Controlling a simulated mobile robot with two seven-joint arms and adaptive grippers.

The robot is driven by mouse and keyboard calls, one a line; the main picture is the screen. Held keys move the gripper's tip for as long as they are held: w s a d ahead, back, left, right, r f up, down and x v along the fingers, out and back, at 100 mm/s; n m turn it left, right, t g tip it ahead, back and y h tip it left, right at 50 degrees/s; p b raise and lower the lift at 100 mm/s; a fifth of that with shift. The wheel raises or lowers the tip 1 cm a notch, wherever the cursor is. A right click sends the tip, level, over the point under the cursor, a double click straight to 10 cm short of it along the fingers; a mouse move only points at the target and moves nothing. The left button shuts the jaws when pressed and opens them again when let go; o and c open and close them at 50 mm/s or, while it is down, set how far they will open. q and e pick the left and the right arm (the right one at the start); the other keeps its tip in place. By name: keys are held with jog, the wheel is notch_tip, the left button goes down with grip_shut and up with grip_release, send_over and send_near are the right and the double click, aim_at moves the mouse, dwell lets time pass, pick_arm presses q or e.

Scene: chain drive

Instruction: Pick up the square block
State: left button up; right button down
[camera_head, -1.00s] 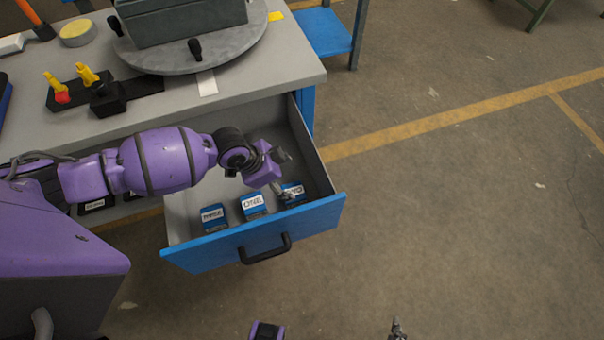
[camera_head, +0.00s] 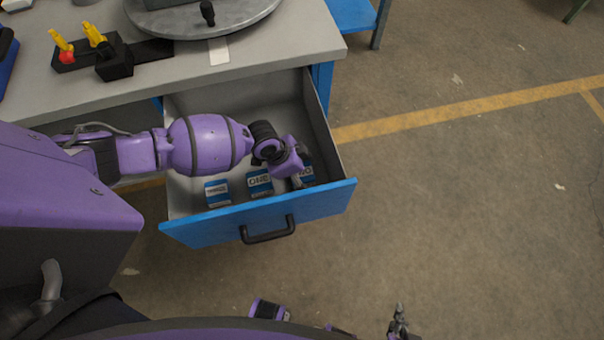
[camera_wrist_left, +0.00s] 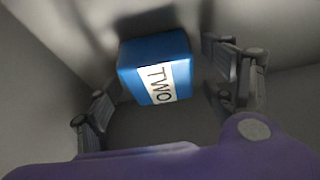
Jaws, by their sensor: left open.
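A blue block labelled TWO (camera_wrist_left: 155,52) lies in the open drawer; in the head view (camera_head: 307,172) it is partly hidden by my left gripper. My left gripper (camera_head: 299,178) is low in the drawer over this block. In the left wrist view its open fingers stand on either side of the block, with gaps visible. Two more blue labelled blocks, a middle one (camera_head: 259,182) and a left one (camera_head: 217,192), lie beside it. Their labels are too small to read surely. My right gripper (camera_head: 398,326) shows only in part at the bottom edge.
The drawer front (camera_head: 262,215) and its side walls close in around my left gripper. The grey worktop (camera_head: 60,105) above holds a black fixture with yellow parts (camera_head: 93,34) and a round plate (camera_head: 236,18). The floor at right is clear.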

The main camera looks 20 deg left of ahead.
pick_arm(q)
jog(key=c, duration=1.6)
